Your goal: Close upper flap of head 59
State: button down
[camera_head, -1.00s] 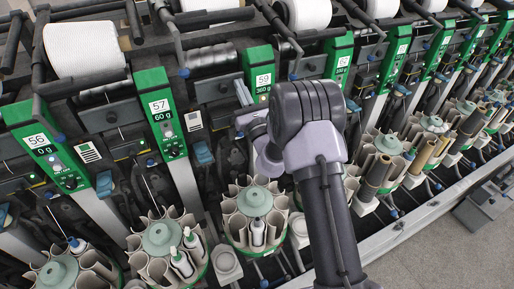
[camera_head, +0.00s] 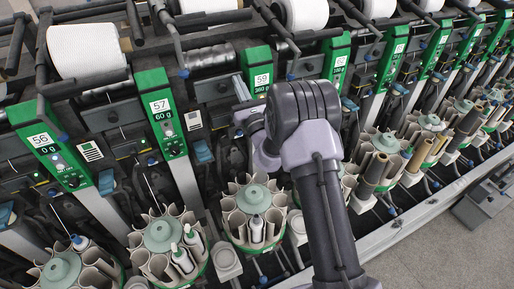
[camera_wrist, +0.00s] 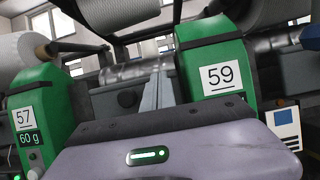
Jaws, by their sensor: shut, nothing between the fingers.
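Head 59's green panel (camera_head: 256,80), with a white number label, stands just left of my arm in the head view. It also shows right of centre in the wrist view (camera_wrist: 213,62). My gripper (camera_head: 240,86) is shut and empty, its slim grey fingers together beside the left edge of that panel. In the wrist view the fingers (camera_wrist: 156,88) point at a dark grey part (camera_wrist: 110,100) with a round black spot, between heads 57 and 59. I cannot tell whether this is the upper flap, or whether the fingers touch it. My arm hides part of head 59's lower area.
Head 57's green panel (camera_head: 162,112) stands to the left, with head 56's panel (camera_head: 45,146) further left. White yarn packages (camera_head: 86,50) and dark bars sit above. Round bobbin magazines (camera_head: 255,212) stand below. Free floor (camera_head: 440,250) lies at the lower right.

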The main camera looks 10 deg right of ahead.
jog(key=r+b+v, duration=0.1)
jog(key=b+v, duration=0.4)
jog(key=v, duration=0.3)
jog(key=shift+s, duration=0.2)
jog(key=shift+r, duration=0.1)
